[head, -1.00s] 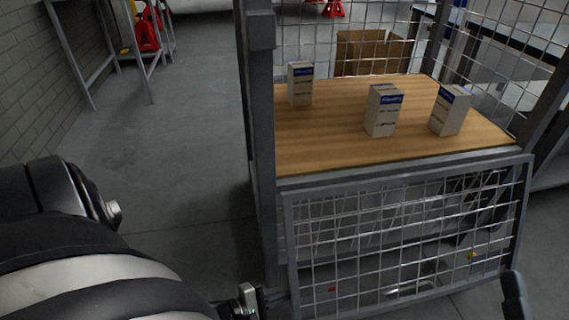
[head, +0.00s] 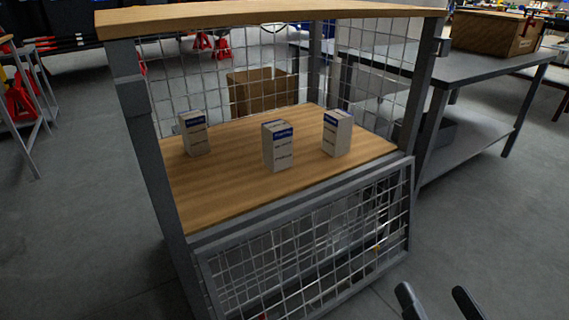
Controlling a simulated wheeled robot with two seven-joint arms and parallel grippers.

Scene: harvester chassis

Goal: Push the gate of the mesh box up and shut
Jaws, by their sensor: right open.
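The mesh box (head: 152,165) has grey posts, wire mesh walls, a wooden floor (head: 220,192) and a wooden top (head: 270,13). Its gate (head: 408,215), a grey frame with wire mesh, hangs down at the front below the floor's front edge, so the front opening is open. My right gripper (head: 438,303) is at the bottom right, its two dark fingers apart and empty. It is to the right of the gate's lower right corner and appears apart from it. My left gripper is out of view.
Three white and blue cartons (head: 195,133), (head: 278,146), (head: 337,133) stand on the wooden floor. A grey table (head: 470,70) with a brown carton (head: 490,32) stands at the right. A cardboard box (head: 262,90) is behind the mesh.

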